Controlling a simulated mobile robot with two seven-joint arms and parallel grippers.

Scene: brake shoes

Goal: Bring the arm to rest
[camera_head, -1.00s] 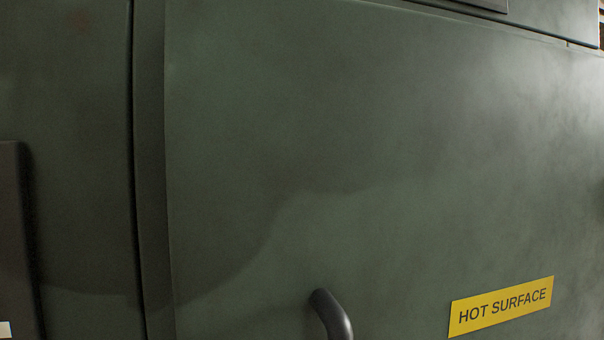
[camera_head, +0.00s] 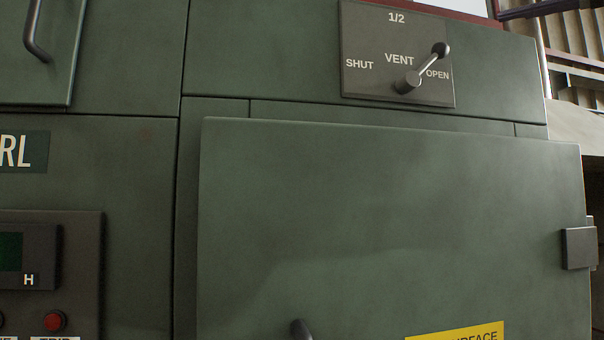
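No gripper and no part of either arm shows in the head view. A green cabinet fills most of the picture. Its large door (camera_head: 390,230) has a dark handle (camera_head: 302,330) at the bottom edge and a latch or hinge block (camera_head: 579,248) on the right side. The door's front face stands out a little from the frame around it. Above the door, a vent lever (camera_head: 424,68) on a dark plate (camera_head: 360,85) points toward the word OPEN.
A control panel (camera_head: 85,260) with a red button (camera_head: 54,321) sits at the lower left. A yellow sign (camera_head: 455,333) is cut off at the bottom. A second handle (camera_head: 34,35) is at the upper left. Corrugated wall (camera_head: 575,35) shows at the far right.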

